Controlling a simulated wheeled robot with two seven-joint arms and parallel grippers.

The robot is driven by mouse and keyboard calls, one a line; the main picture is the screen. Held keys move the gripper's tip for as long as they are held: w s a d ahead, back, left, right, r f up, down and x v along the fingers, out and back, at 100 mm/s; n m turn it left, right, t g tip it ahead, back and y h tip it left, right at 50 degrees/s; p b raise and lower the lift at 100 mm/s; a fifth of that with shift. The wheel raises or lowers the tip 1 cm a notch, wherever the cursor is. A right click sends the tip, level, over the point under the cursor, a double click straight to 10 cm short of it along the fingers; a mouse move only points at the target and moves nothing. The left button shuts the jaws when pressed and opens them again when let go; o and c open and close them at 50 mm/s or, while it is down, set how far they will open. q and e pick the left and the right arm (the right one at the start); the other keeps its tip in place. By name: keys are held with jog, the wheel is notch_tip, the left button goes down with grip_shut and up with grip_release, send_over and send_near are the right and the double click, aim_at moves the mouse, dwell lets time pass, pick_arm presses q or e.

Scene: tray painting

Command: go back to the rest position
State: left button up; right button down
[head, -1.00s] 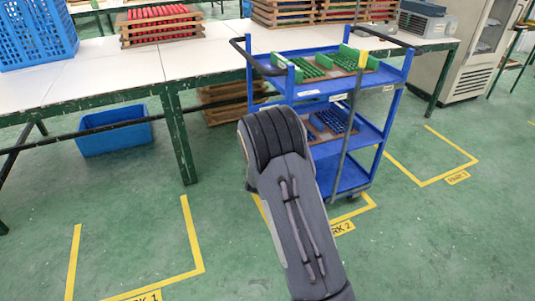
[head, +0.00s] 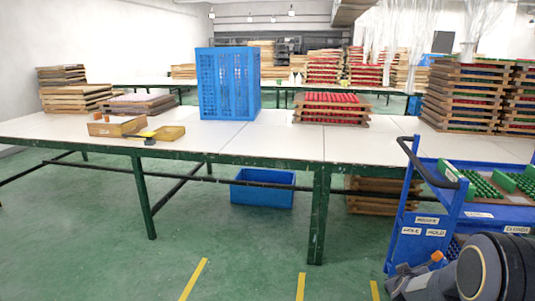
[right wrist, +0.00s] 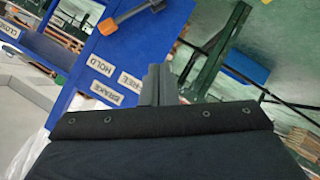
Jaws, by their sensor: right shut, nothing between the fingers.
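My right arm shows at the lower right of the head view, in front of the blue cart (head: 425,243). My right gripper (right wrist: 155,85) shows in the right wrist view as two grey fingers pressed together with nothing between them. They are close to the cart's blue panel (right wrist: 75,75), which has white labels and an orange lever (right wrist: 118,22); I cannot tell whether they touch it. The cart carries green pieces in trays (head: 478,186) on top. My left gripper is in neither view.
A long white table (head: 270,143) with green legs crosses the head view. It holds a blue crate (head: 228,85), red-topped trays (head: 332,108) and stacked wooden trays (head: 462,95). A blue bin (head: 262,190) is under it. Green floor is open at the front left.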

jog(key=s+a+r+m+y, duration=0.2)
jog(key=s+a+r+y, duration=0.5)
jog(key=s+a, duration=0.3)
jog(key=s+a+g+y, duration=0.1)
jog(key=s+a, duration=0.3)
jog(key=s, duration=0.4)
jog(key=s+a+r+m+g+y, duration=0.15)
jog(key=s+a, duration=0.25)
jog(key=s, duration=0.4)
jog(key=s+a+g+y, duration=0.1)
jog(key=s+a+g, duration=0.1)
jog(key=s+a, duration=0.35)
notch_tip(320, 180, up, 16)
jog(key=s+d+p, duration=0.1)
jog(key=d+p, duration=0.1)
jog(key=p, duration=1.4)
jog(key=shift+s, duration=0.25)
jog(key=shift+f+n, duration=0.1)
jog(key=shift+n, duration=0.15)
jog(key=shift+s+d, duration=0.1)
